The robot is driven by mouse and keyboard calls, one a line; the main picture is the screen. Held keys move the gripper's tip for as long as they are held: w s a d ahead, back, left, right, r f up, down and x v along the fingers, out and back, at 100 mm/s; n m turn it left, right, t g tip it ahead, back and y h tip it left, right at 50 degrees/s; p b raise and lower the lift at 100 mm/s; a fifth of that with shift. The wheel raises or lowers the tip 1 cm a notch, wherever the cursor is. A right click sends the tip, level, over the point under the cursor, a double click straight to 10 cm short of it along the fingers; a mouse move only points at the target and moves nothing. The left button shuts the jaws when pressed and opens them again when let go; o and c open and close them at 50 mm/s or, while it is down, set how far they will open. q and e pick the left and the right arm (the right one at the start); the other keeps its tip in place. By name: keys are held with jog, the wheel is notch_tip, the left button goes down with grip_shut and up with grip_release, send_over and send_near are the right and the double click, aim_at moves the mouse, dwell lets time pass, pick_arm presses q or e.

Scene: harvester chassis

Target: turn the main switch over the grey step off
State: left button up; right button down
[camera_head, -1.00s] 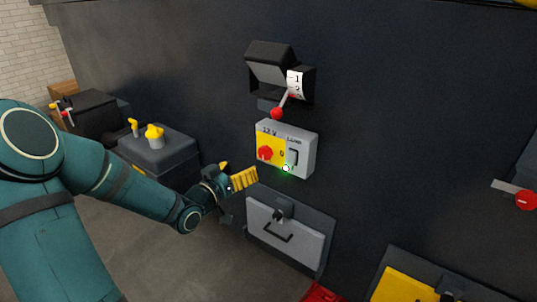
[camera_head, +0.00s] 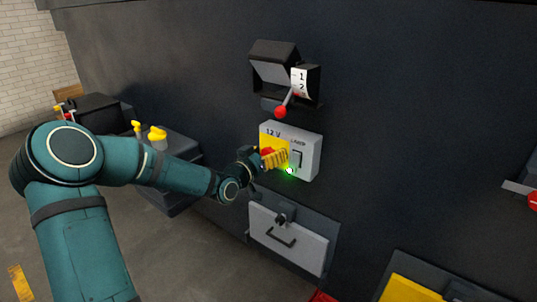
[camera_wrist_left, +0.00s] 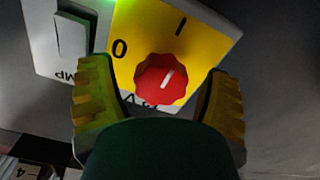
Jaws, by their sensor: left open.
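The main switch is a red knob (camera_head: 266,151) on the yellow half of the grey 12 V box (camera_head: 311,160), above the grey panel with a handle (camera_head: 285,244). My left gripper (camera_head: 272,160) is at the box front, partly covering the knob in the head view. In the left wrist view its yellow fingers (camera_wrist_left: 157,70) are open, one on each side of the knob with gaps visible. My right gripper is not in view.
A lamp rocker (camera_wrist_left: 72,36) sits beside the yellow plate, with a green glow near it. A red-tipped lever (camera_head: 281,111) is just above the box. A dark box with yellow caps (camera_head: 157,138) stands at left. The dark wall to the right is mostly clear.

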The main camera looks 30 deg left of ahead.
pick_arm(q)
jog(key=c, duration=1.2)
jog(key=n+p, duration=0.2)
jog(key=n, duration=0.1)
jog(key=shift+r+p, duration=0.15)
jog(key=shift+p, duration=0.2)
jog(key=n+p, duration=0.2)
jog(key=n, duration=0.1)
jog(key=shift+a+n+p, duration=0.1)
jog(key=shift+n+p, duration=0.2)
jog(key=shift+p, duration=0.1)
jog(key=n+p, duration=0.3)
jog(key=n, duration=0.3)
jog(key=shift+p, duration=0.4)
jog(key=n, duration=0.1)
jog(key=n+p, duration=0.1)
jog(key=n, duration=0.1)
jog(key=n+p, duration=0.1)
jog(key=n, duration=0.1)
jog(key=shift+f, duration=0.3)
jog(key=shift+n, duration=0.4)
